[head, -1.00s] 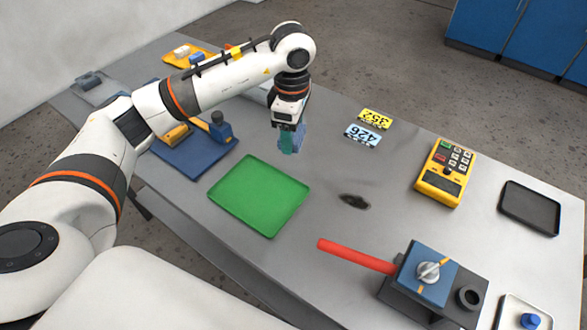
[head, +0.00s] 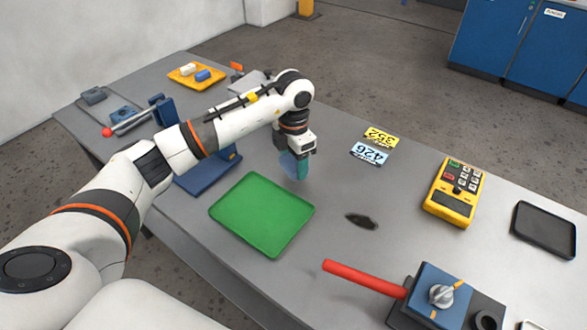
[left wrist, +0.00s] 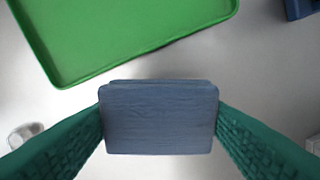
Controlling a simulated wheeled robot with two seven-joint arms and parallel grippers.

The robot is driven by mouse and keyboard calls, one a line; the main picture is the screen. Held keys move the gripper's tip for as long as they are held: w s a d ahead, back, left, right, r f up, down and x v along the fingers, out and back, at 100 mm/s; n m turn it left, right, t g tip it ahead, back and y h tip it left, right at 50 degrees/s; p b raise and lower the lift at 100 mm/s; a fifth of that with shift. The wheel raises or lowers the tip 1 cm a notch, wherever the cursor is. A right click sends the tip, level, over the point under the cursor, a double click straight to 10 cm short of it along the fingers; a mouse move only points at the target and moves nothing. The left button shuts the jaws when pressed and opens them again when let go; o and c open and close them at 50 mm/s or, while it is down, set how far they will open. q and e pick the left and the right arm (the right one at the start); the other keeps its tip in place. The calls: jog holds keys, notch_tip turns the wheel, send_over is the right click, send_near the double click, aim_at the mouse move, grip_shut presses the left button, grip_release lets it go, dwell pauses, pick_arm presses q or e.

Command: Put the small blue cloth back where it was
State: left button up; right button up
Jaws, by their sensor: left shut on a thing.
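The small blue cloth (left wrist: 158,117) is a folded blue-grey pad held between the two green fingers of my left gripper (head: 296,168). In the left wrist view it fills the gap between the fingertips and both fingers touch it. In the head view the cloth shows only faintly beside the fingers. The gripper points down over the grey table, just beyond the far right corner of the green tray (head: 262,214). The tray is empty and also shows in the left wrist view (left wrist: 120,35). My right gripper is out of view.
Yellow and pale blue number tags (head: 370,153) lie right of the gripper. A dark stain (head: 361,221) marks the table. A yellow keypad device (head: 454,192), a black tray (head: 543,229) and a red-handled valve (head: 365,278) are at the right. A yellow tray (head: 196,76) is at the far left.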

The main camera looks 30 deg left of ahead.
aim_at(294, 170)
pick_arm(q)
notch_tip(294, 170, down, 3)
jog(key=shift+f, duration=0.15)
jog(key=shift+f, duration=0.1)
jog(key=shift+f, duration=0.15)
jog(key=o, duration=1)
jog(key=shift+c, duration=0.2)
jog(key=shift+r, duration=0.25)
notch_tip(294, 170, up, 12)
jog(key=shift+b, duration=0.7)
